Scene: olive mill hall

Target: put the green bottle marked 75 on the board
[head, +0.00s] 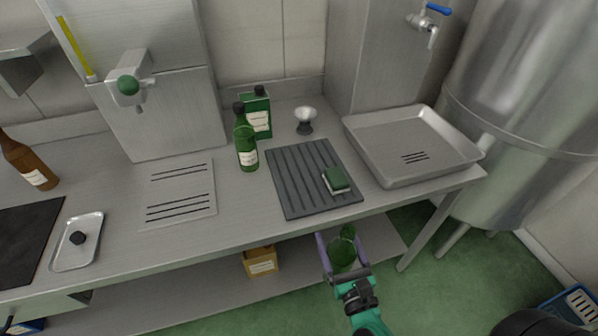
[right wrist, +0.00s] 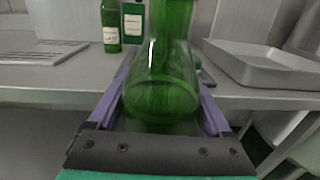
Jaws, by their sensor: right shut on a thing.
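My right gripper (head: 343,246) is shut around a green glass bottle (head: 342,256) in front of the table's front edge. In the right wrist view the bottle (right wrist: 162,75) stands roughly upright between the purple fingers. No label or number shows on it. A ribbed dark grey board (head: 290,190) lies on the table beyond the gripper, with a green sponge-like block (head: 337,180) on its right part. Another green bottle (head: 246,148) with a white label stands behind the board's left corner; its number is too small to read. My left gripper is not in view.
A green tin (head: 259,112) and a white-topped brush (head: 305,120) stand behind the board. A shallow metal tray (head: 410,178) is to its right. A black slab (head: 25,235), a small tray (head: 60,262) and a brown bottle (head: 28,165) are at left. The board's left part is clear.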

